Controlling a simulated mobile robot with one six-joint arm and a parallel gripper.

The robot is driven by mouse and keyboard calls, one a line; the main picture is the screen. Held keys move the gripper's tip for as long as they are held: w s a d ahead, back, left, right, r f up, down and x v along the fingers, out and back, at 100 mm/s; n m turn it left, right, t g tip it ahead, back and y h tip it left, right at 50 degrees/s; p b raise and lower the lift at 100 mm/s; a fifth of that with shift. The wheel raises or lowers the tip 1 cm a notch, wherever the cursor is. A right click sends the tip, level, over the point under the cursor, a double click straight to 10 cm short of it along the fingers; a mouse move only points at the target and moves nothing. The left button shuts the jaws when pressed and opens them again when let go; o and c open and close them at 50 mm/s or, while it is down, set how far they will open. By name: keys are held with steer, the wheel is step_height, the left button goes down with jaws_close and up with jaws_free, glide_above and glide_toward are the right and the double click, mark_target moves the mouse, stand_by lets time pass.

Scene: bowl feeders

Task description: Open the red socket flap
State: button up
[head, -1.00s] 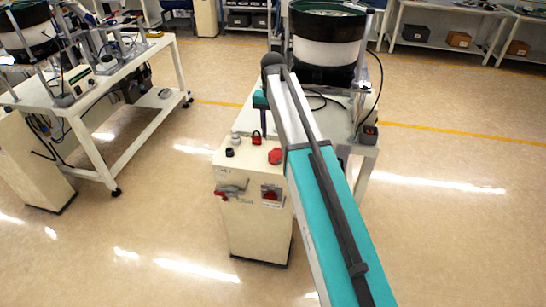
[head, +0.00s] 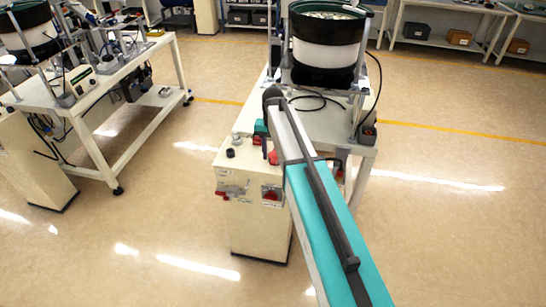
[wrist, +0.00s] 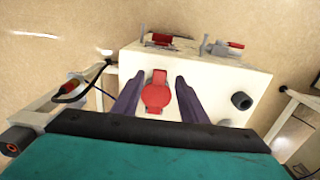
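The red socket flap (wrist: 156,94) shows in the wrist view as a round red cover with narrower tabs, on the top face of a cream cabinet (wrist: 200,72). It looks shut. In the head view the red flap (head: 273,158) is partly hidden beside my arm on the cabinet (head: 258,233). My gripper (wrist: 158,80) is open and empty. Its two dark fingers stand to the left and right of the flap in the wrist view, apart from it. Their height above it is hard to tell. In the head view my arm hides most of the gripper (head: 265,146).
A black knob (wrist: 241,101) stands beside the flap. The cabinet front carries a red-handled switch (head: 231,192) and another red fitting (head: 271,193). A bowl feeder (head: 327,42) stands on the table behind. Open floor lies left of the cabinet.

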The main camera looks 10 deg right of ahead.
steer(key=shift+f, duration=1.15)
jaws_close()
